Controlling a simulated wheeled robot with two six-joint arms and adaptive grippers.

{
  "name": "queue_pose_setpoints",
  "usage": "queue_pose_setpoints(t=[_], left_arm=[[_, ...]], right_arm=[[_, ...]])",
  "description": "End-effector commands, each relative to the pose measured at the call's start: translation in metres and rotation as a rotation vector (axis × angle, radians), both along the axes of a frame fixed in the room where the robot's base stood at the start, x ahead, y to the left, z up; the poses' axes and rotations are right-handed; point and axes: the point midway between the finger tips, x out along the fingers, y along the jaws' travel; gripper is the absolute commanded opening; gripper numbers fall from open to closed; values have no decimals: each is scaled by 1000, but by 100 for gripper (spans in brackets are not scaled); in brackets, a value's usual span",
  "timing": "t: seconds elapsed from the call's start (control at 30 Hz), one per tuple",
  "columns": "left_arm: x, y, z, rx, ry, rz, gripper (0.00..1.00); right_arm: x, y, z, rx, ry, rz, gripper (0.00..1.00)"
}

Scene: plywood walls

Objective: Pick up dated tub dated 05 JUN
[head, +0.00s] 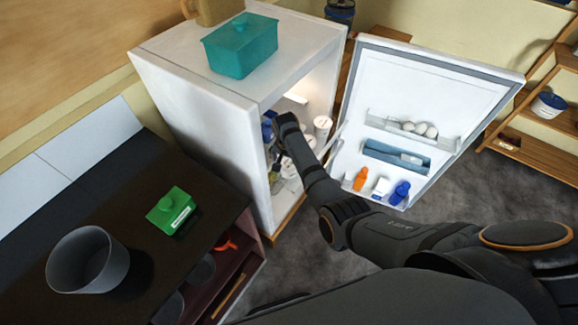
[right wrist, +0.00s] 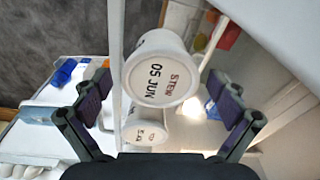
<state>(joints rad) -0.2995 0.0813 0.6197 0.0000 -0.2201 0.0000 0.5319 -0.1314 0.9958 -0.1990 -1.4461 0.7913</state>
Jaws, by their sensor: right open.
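My right gripper (right wrist: 158,88) is open, with one finger to each side of this tub in the picture. I cannot tell whether the fingers touch it. A second white labelled tub (right wrist: 146,130) shows just below it; its date is too small to read. In the head view my right arm reaches into the open fridge, and its fingers are mostly hidden. My left gripper is not in view.
The white fridge (head: 190,95) has a teal box (head: 240,48) on top. Its open door (head: 430,85) holds eggs and bottles to the right of my arm. More white tubs (head: 322,125) stand inside. A dark counter with a green box (head: 171,210) and grey pot (head: 88,262) is at left.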

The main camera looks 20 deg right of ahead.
Motion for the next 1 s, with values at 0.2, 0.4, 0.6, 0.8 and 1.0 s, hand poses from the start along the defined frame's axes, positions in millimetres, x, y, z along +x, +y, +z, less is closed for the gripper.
queue_pose_setpoints(t=[0.2, 0.4, 0.6, 0.8, 1.0], left_arm=[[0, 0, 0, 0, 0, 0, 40], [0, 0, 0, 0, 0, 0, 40], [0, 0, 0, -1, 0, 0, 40], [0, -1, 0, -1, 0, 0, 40], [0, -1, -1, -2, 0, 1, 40]], right_arm=[[0, 0, 0, 0, 0, 0, 82], [0, 0, 0, 0, 0, 1, 55], [0, 0, 1, 0, 0, 1, 29], [0, 0, 1, 0, 0, 1, 29], [1, 1, 15, 1, -3, 1, 29]])
